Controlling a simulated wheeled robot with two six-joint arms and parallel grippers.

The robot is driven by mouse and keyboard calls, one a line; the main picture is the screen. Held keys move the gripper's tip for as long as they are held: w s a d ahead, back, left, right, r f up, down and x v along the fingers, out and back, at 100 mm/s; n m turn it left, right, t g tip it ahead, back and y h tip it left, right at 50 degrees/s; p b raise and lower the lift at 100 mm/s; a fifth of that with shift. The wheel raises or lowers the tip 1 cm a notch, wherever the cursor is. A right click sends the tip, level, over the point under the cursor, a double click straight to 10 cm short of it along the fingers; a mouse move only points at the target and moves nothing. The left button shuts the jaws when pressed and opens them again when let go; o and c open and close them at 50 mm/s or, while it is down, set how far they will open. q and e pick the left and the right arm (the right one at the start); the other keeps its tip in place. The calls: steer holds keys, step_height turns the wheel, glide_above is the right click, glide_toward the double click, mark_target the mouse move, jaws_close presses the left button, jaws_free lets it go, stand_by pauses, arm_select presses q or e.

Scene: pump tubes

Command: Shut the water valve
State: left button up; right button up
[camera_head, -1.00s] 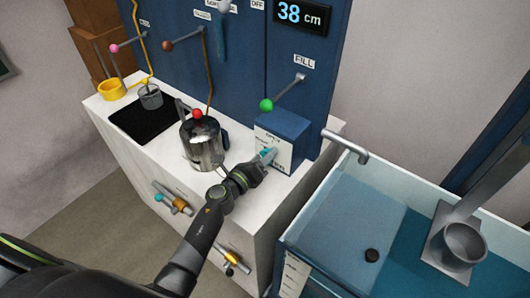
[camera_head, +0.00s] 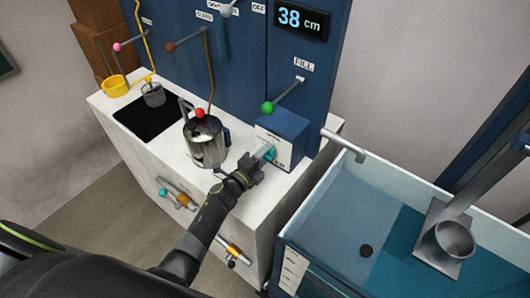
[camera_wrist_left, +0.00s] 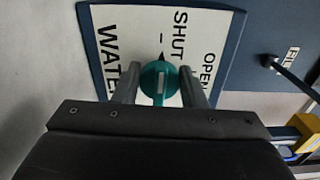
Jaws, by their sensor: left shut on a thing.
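The water valve is a teal round knob (camera_head: 271,154) on the white front plate (camera_head: 273,146) of a blue box. In the left wrist view, the knob (camera_wrist_left: 160,80) sits between both fingers of my left gripper (camera_wrist_left: 157,88). The left gripper (camera_head: 263,157) is shut on the knob. The plate (camera_wrist_left: 120,60) reads WATER, SHUT and OPEN, turned sideways in this view. A small black pointer at the knob's upper edge faces the short dash by SHUT. The gripper body hides the lower side of the knob. My right gripper is not in view.
A steel kettle (camera_head: 205,142) with a red knob stands on the white counter (camera_head: 138,150), left of my left gripper. A green-ended FILL lever (camera_head: 267,108) is above the valve box. A glass-walled tank (camera_head: 345,205) with a spout stands to the right.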

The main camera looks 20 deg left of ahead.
arm_select(q)
steer(key=shift+n, duration=0.4)
steer(key=o, duration=1)
steer(key=shift+s, duration=0.1)
steer(key=b+v, duration=0.1)
steer(key=v, duration=1.6)
steer(key=shift+s+a, duration=0.1)
